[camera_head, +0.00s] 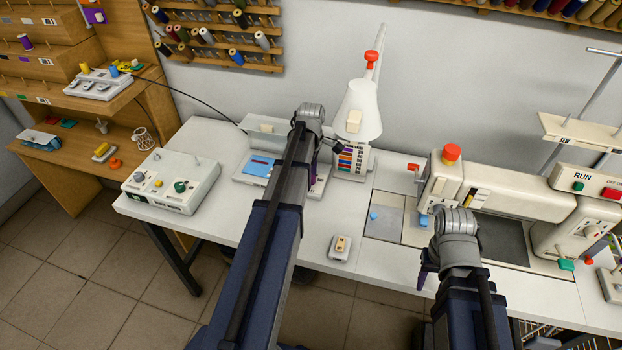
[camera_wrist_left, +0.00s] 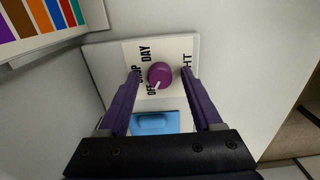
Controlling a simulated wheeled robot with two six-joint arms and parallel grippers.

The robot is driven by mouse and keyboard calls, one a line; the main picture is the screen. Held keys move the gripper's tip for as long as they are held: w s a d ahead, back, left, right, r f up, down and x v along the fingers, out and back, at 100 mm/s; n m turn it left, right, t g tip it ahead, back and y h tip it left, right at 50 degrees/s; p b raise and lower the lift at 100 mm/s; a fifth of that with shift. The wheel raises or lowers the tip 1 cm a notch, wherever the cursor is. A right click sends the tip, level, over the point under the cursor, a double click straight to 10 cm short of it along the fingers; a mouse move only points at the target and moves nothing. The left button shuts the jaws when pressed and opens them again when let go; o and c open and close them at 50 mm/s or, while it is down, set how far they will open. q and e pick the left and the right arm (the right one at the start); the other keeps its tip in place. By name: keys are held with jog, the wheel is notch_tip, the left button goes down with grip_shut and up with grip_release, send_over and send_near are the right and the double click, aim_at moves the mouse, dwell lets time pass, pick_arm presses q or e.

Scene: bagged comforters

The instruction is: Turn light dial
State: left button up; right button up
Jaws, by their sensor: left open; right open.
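The light dial (camera_wrist_left: 160,74) is a round purple knob on a white plate (camera_wrist_left: 187,42) in the left wrist view. Its white pointer mark faces down and left, near the word OFF. DAY and parts of other words show around it. My left gripper (camera_wrist_left: 161,78) is open, with one purple finger on each side of the dial; I cannot tell whether they touch it. In the head view my left arm hides the dial and most of that gripper. My right gripper (camera_head: 426,274) shows only partly, below its wrist at the table's front.
A blue block (camera_wrist_left: 155,122) lies below the dial plate. On the white table (camera_head: 215,146) stand a control box (camera_head: 172,181), a white cone lamp (camera_head: 358,105), a small switch (camera_head: 340,247) and a sewing machine (camera_head: 500,190).

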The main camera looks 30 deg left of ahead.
pick_arm(q)
grip_shut()
dwell(0.5)
